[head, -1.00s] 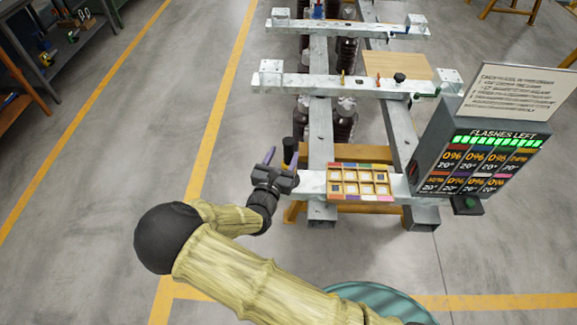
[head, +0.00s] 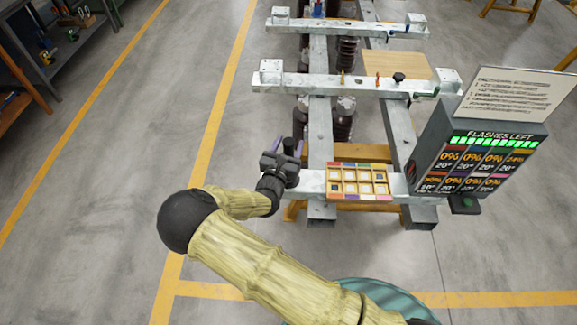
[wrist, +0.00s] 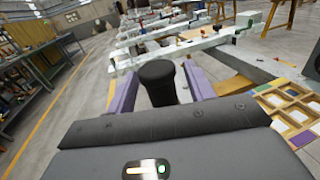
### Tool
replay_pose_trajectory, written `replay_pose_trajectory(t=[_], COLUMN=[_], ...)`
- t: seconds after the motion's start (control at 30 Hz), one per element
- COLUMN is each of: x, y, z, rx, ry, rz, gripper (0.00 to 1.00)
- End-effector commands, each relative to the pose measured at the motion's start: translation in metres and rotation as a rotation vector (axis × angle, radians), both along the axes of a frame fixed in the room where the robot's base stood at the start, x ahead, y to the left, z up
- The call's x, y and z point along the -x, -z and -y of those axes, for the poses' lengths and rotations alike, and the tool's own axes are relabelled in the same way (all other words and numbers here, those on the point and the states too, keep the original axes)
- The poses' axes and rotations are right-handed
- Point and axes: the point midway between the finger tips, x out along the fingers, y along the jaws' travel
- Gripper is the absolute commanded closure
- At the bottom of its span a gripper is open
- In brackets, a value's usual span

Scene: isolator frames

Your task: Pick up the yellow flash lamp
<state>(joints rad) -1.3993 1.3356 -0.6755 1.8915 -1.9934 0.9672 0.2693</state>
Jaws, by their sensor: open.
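My gripper (head: 287,152) is open at the left end of the near grey beam, its purple fingers pointing away from me. A black cylinder with a wider round top (wrist: 158,82) stands between the two fingers in the wrist view, which also shows my gripper (wrist: 160,70). I cannot tell whether the fingers touch it. The cylinder shows no yellow, and its lower part is hidden by my gripper. A tiny upright yellow item (head: 342,78) stands on the middle crossbeam, well beyond my gripper; it is too small to tell whether it is the lamp.
A compartmented wooden tray (head: 359,182) with coloured labels lies on the near beam, right of my gripper. A grey display box (head: 437,150) headed "FLASHES LEFT" stands farther right. Small red (head: 377,80) and black (head: 399,77) items stand on the middle crossbeam.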

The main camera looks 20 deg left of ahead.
Motion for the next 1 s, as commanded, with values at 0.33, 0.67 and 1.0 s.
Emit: replay_pose_trajectory(t=[0.33, 0.67, 1.0], x=[0.0001, 0.0002, 0.0002], y=[-0.0001, 0.0, 0.0], z=[0.0, -0.0001, -0.0001], rx=[0.0, 0.0, 0.0], ry=[0.0, 0.0, 0.0], rz=[0.0, 0.0, 0.0], gripper=[1.0, 1.0, 1.0])
